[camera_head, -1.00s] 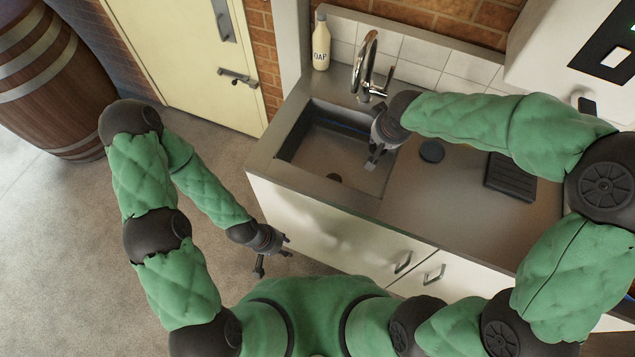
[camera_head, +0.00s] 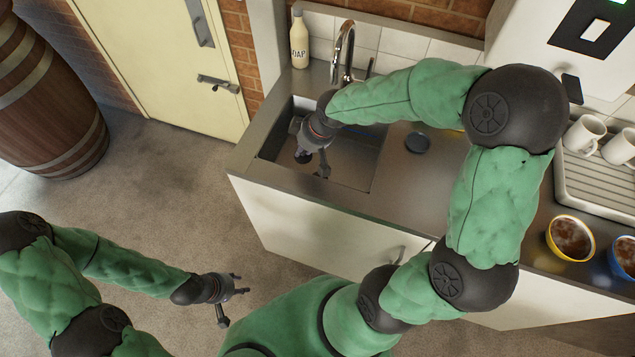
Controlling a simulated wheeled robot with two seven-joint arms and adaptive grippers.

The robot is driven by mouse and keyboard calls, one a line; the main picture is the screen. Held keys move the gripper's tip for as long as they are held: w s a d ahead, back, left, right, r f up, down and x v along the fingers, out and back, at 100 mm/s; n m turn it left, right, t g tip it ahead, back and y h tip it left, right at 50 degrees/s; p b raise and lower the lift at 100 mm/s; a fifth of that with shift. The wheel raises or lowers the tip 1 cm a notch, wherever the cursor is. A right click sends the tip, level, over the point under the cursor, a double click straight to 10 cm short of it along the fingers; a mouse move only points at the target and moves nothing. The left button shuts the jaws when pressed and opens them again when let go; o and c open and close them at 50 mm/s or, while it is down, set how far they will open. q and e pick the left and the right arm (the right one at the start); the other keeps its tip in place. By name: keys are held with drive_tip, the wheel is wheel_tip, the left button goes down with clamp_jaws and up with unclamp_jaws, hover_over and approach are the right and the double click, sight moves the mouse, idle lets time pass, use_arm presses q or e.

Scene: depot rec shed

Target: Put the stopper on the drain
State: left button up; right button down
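A dark round disc, which looks like the stopper (camera_head: 417,143), lies flat on the counter just right of the sink. The sink (camera_head: 352,172) is a dark grey basin with a chrome tap behind it. My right gripper (camera_head: 312,165) points down over the sink basin, its fingers apart and nothing visible between them. It is left of the disc and apart from it. The drain is not visible now, probably hidden by the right gripper. My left gripper (camera_head: 234,303) is over the floor in front of the cabinet, fingers apart and empty.
The tap (camera_head: 345,45) and a soap bottle (camera_head: 300,40) stand behind the sink. At the right are a drying rack (camera_head: 592,190), white mugs (camera_head: 585,133), a yellow bowl (camera_head: 570,238) and a blue bowl (camera_head: 624,258). My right arm covers part of the counter.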

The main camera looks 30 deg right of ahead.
drive_tip(key=d+f+n+b, duration=0.1)
drive_tip(key=f+b, duration=0.2)
drive_tip(key=f, duration=0.2)
drive_tip(key=d+f+n+y+b, duration=0.1)
drive_tip(key=d+f+b, duration=0.1)
drive_tip(key=f, duration=0.3)
drive_tip(key=d+f+n+b, duration=0.2)
drive_tip(key=f+b, duration=0.1)
drive_tip(key=f, duration=0.2)
drive_tip(key=shift+s+f+g+y+b, duration=0.15)
drive_tip(key=shift+s+g+y+b, duration=0.15)
drive_tip(key=shift+s+g+b, duration=0.1)
drive_tip(key=shift+f, duration=0.1)
drive_tip(key=c, duration=1.1)
unclamp_jaws()
drive_tip(key=shift+r, duration=0.2)
drive_tip(key=p+v, duration=0.4)
drive_tip(key=v, duration=0.8)
